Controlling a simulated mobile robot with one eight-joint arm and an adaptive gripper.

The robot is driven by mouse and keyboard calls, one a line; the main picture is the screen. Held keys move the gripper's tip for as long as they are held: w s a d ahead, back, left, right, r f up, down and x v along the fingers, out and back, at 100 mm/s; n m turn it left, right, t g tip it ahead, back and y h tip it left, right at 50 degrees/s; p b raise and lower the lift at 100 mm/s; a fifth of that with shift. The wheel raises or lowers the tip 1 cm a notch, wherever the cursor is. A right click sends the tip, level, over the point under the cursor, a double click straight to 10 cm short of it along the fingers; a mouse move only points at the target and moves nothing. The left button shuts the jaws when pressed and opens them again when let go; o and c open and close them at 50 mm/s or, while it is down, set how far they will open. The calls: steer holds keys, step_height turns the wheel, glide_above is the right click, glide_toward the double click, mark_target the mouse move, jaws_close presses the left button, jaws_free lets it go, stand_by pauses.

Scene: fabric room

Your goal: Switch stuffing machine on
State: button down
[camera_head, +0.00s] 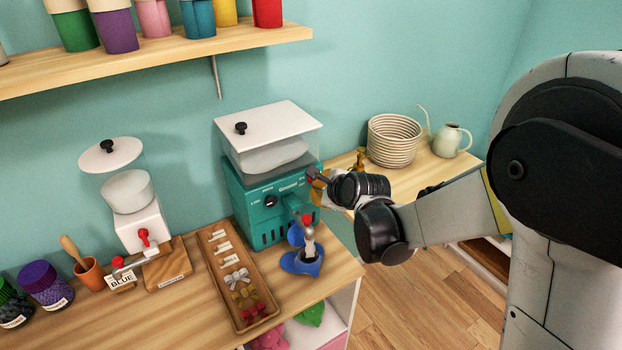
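The teal stuffing machine (262,222) stands on the wooden counter under a clear hopper with white filling in it and a white lid (270,122). Its front panel has a round dark dial (270,201) and small markings too fine to read. My gripper (317,180) is at the machine's upper right side, reaching in from the right. The finger opening is too small and covered to judge.
A white dispenser (139,222) stands further left. A coiled basket (394,140) and a watering can (453,140) are behind my arm.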

steer(key=s+d, duration=0.2)
steer(key=s, duration=0.1)
steer(key=s+d, duration=0.1)
steer(key=s, duration=0.1)
steer(key=shift+d, duration=0.15)
stand_by(1.5)
